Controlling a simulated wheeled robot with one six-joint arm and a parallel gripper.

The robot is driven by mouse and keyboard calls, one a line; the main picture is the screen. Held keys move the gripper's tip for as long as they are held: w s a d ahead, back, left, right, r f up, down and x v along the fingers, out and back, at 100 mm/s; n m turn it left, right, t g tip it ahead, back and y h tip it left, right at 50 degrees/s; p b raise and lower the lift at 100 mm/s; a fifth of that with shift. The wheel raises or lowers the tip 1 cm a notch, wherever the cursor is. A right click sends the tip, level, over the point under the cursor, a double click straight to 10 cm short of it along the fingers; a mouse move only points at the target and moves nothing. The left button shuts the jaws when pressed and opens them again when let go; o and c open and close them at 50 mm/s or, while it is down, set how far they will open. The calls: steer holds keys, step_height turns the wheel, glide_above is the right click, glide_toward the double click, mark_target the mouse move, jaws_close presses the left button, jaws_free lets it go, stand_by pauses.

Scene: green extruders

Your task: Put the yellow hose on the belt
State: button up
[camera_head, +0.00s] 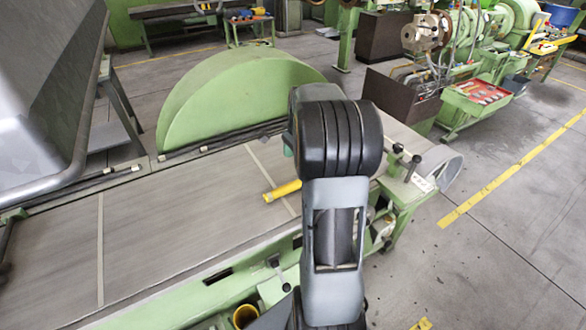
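A short yellow hose (282,190) shows over the grey belt (170,225), just left of my arm. It lies slanted, its right end close to the arm's edge. I cannot tell whether it rests on the belt or is held just above it. My arm rises in the middle of the picture and covers the belt behind it. My gripper is hidden behind the arm, so its fingers and any hold on the hose do not show.
A large green half-round guard (235,95) stands along the belt's far side. A grey metal housing (40,90) is at the upper left. A yellow round-mouthed object (245,316) sits below the near green frame. Machines stand at the upper right; floor (500,250) is clear at right.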

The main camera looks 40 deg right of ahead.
steer(key=s+a+r+n+t+h, duration=0.1)
steer(key=s+a+r+n, duration=0.15)
steer(key=a+n, duration=0.35)
steer(key=s+a+r+n+t, duration=0.1)
steer(key=s+a+r+n, duration=0.15)
steer(key=a, duration=0.45)
steer(key=s+a+n+t, duration=0.2)
steer(key=s+a+n, duration=0.5)
steer(key=a+n, duration=0.2)
steer(key=shift+s+n, duration=0.2)
steer(key=shift+n, duration=0.85)
steer(key=shift+c, duration=0.2)
